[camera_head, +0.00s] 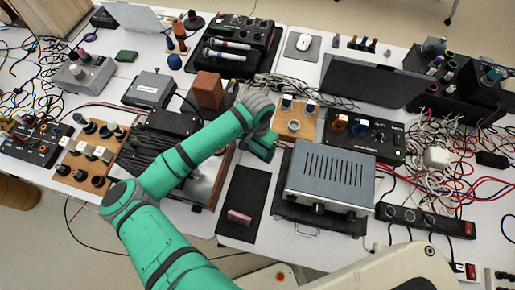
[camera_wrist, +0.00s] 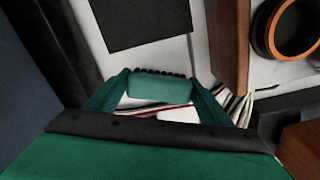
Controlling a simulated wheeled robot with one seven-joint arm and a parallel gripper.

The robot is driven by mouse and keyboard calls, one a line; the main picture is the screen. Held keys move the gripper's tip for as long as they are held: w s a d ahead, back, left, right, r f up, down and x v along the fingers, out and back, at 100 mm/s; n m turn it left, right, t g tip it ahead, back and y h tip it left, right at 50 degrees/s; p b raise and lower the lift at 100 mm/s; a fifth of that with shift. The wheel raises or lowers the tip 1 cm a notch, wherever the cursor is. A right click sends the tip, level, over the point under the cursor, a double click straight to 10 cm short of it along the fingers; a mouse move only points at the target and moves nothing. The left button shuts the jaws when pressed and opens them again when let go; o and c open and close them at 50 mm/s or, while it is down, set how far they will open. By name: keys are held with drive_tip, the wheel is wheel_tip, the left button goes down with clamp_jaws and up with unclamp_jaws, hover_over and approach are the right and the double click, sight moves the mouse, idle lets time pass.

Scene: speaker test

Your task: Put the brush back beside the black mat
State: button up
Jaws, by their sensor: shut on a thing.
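A teal brush (camera_wrist: 160,89) with a row of dark bristle tufts shows between my fingers in the wrist view. My gripper (camera_wrist: 162,95) is shut on it, one green finger at each end. In the head view my gripper (camera_head: 262,147) is over the gap just beyond the far end of the black mat, left of the grey-blue box; I cannot make out the brush there. The black mat (camera_head: 245,190) lies on the white table, and part of it shows in the wrist view (camera_wrist: 138,22).
A pink block (camera_head: 239,217) lies on the mat's near end. The grey-blue vented box (camera_head: 330,175) stands close to its right. A wood-edged device (camera_head: 210,175) stands to its left. A wooden board with knobs (camera_head: 294,122) and cables lie beyond. Narrow bare table strips flank the mat.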

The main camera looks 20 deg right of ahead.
sight(258, 149)
drive_tip(key=shift+f, duration=0.15)
drive_tip(key=o, duration=1.1)
wheel_tip(258, 149, up, 12)
drive_tip(key=shift+r, duration=0.15)
